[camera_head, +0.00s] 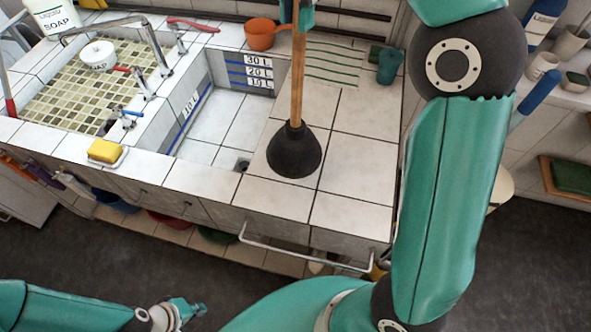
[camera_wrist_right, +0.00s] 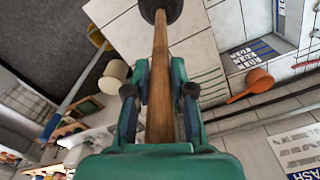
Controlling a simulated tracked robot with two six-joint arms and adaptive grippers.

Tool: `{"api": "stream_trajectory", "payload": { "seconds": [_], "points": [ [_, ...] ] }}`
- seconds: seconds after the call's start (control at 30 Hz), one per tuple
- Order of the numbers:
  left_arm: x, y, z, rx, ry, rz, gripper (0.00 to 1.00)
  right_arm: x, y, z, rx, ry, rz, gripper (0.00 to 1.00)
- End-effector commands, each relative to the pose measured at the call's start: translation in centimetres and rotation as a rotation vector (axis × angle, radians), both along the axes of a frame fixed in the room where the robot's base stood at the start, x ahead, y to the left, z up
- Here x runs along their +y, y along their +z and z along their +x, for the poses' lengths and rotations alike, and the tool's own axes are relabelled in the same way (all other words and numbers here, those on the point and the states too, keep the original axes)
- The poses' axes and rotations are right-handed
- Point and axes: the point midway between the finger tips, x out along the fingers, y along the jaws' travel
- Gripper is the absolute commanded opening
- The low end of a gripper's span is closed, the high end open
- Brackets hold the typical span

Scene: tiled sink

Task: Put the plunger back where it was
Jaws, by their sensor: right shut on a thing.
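The plunger (camera_head: 294,150) has a black rubber cup and a long wooden handle. In the head view it is upright, its cup at the white tiled counter to the right of the sink basin; whether the cup touches the tiles I cannot tell. My right gripper (camera_head: 297,14) is at the top edge of the head view, at the upper handle. In the right wrist view the handle of the plunger (camera_wrist_right: 160,60) runs between the fingers of my right gripper (camera_wrist_right: 159,92), which is shut on it. My left gripper (camera_head: 188,309) is low at the left, away from the counter; its fingers are too small to judge.
The basin (camera_head: 215,115) with a drain lies left of the plunger. A yellow sponge (camera_head: 105,150) sits on the front ledge. An orange pot (camera_head: 262,33) and a teal cup (camera_head: 389,66) stand at the back. A metal rail (camera_head: 300,255) runs along the counter front.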

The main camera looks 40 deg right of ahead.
Motion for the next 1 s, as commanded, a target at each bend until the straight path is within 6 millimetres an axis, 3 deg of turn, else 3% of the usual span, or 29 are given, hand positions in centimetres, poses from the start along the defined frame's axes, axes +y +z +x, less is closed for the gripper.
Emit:
{"api": "stream_trajectory", "payload": {
  "seconds": [0.27,0.6,0.77,0.93,1.0],
  "points": [
    [0.0,-0.1,0.0,0.0,0.0,0.0,0.0,-0.3,-0.1,-0.1,0.0,-0.008,0.0,0.0],
    [0.0,-3.0,0.0,0.0,0.0,0.0,0.0,-0.4,-5.1,-0.3,0.002,-0.009,0.0,0.0],
    [0.0,-3.3,0.0,-0.001,0.0,0.0,0.0,-0.4,-6.2,-0.2,0.0,-0.01,0.001,0.0],
    [0.0,-4.2,0.0,-0.001,0.0,0.0,0.0,-0.4,-8.7,-0.3,0.003,-0.009,0.0,0.0],
    [0.0,-3.6,0.0,0.0,0.0,0.0,0.0,-0.4,-8.8,-0.3,0.002,-0.009,0.0,0.0]
  ]
}}
